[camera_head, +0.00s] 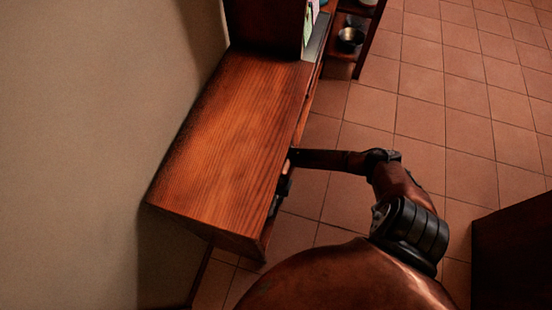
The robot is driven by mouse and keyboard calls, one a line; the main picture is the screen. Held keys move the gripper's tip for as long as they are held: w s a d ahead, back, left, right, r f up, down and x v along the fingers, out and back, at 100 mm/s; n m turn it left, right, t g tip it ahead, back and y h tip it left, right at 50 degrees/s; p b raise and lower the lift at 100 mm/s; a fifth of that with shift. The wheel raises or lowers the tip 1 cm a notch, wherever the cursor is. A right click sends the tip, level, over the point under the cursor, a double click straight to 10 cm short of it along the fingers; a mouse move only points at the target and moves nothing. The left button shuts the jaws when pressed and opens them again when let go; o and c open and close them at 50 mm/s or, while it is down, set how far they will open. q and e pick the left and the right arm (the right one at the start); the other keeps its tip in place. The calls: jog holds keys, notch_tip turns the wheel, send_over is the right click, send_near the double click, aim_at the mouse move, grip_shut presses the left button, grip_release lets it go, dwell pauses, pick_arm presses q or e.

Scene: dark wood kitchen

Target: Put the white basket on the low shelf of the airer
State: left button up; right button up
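Neither the white basket nor the airer shows in the head view. My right arm reaches from the lower right to the front side of a wooden cabinet. My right gripper (281,190) is a small dark shape close against that side, just below the top's edge. Its fingers are mostly hidden by the edge and the dark, so I cannot tell whether it is open, shut or holding anything. My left gripper is not in view.
The wooden cabinet (225,140) has a bare top and stands along a beige wall (90,140). A taller dark unit (265,25) stands at its far end. Beyond is a shelf with metal bowls (350,38). Dark furniture (512,255) stands lower right. Tiled floor (450,120) is clear between.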

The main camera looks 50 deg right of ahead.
jog(key=shift+o, duration=0.4)
jog(key=shift+r, duration=0.2)
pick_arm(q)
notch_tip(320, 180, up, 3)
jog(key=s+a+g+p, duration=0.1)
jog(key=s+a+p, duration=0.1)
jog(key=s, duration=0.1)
pick_arm(e)
jog(key=r, duration=0.4)
jog(key=shift+w+d, duration=0.1)
jog(key=shift+d, duration=0.2)
notch_tip(320, 180, up, 2)
jog(key=shift+d+r+p, duration=0.15)
jog(key=shift+p, duration=0.4)
pick_arm(q)
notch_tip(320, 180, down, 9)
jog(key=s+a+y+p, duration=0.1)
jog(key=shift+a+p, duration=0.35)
jog(key=shift+p, duration=0.05)
pick_arm(e)
jog(key=r, duration=0.5)
jog(key=shift+d+r, duration=0.15)
jog(key=shift+d, duration=0.15)
